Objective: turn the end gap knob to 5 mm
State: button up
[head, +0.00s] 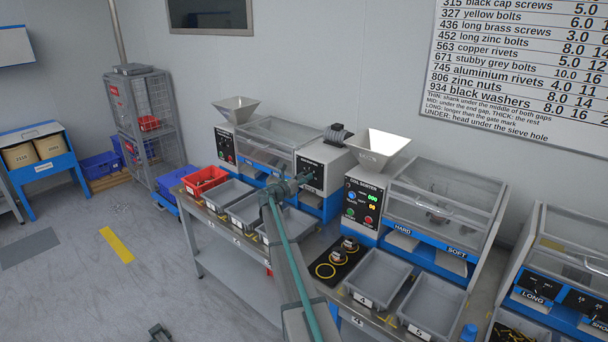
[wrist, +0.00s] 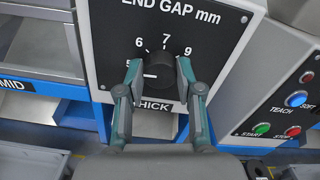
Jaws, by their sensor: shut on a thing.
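The end gap knob (wrist: 159,66) is a black dial on the black panel (wrist: 205,25) marked END GAP mm. Its white pointer line lies nearly level and points left, toward the 5, which is partly covered by a finger. The 6, 7 and 9 show around the upper side. My gripper (wrist: 160,72) is shut on the knob, with one finger on its left and one on its right. In the head view my gripper (head: 304,179) is at the front of the end gap panel (head: 310,168), and the knob is hidden there.
To the right stands a sorter control panel (head: 362,205) with lit buttons; its START button (wrist: 262,129) shows in the wrist view. A blue ledge with a THICK label is below the knob. Grey bins (head: 377,278) and a red bin (head: 204,181) stand on the bench.

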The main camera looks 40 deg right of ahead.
jog(key=shift+n+p, duration=0.35)
jog(key=shift+n, duration=0.25)
jog(key=o, duration=1.2)
jog(key=shift+c, duration=0.2)
jog(key=v, duration=1.2)
